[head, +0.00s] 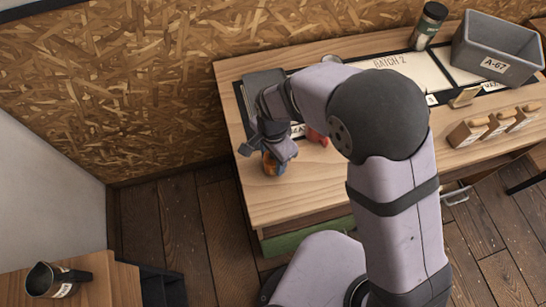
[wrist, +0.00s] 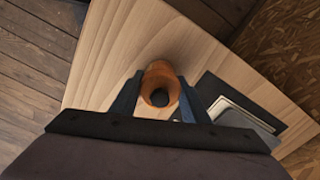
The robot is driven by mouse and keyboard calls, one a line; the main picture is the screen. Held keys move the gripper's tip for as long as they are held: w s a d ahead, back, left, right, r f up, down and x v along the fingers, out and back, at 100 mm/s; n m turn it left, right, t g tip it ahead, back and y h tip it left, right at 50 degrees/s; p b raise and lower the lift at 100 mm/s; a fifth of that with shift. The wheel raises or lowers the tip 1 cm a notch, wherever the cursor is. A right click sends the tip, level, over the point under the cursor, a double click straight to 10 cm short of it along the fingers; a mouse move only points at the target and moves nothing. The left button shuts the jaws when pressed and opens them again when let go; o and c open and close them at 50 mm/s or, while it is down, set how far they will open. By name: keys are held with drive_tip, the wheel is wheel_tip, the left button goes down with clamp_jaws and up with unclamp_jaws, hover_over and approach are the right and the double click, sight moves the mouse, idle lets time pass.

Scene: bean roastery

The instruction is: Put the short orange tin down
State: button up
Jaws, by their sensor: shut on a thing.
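The short orange tin (wrist: 159,72) is between the two fingers of my gripper (wrist: 157,97) in the wrist view. The fingers are shut on it, one on each side. Its top looks open and dark inside. In the head view the tin (head: 270,164) shows below my gripper (head: 276,153), over the left end of the wooden table (head: 290,190). I cannot tell whether its bottom touches the wood.
A dark tray or mat (wrist: 225,98) lies beside my gripper. A red object (head: 317,137) is partly hidden by my arm. A grey bin (head: 497,50) labelled A-67, a dark jar (head: 428,26) and wooden blocks (head: 497,125) stand at the right. The table's front left is clear.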

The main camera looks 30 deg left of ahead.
drive_tip(key=shift+f, duration=0.15)
drive_tip(key=o, duration=1)
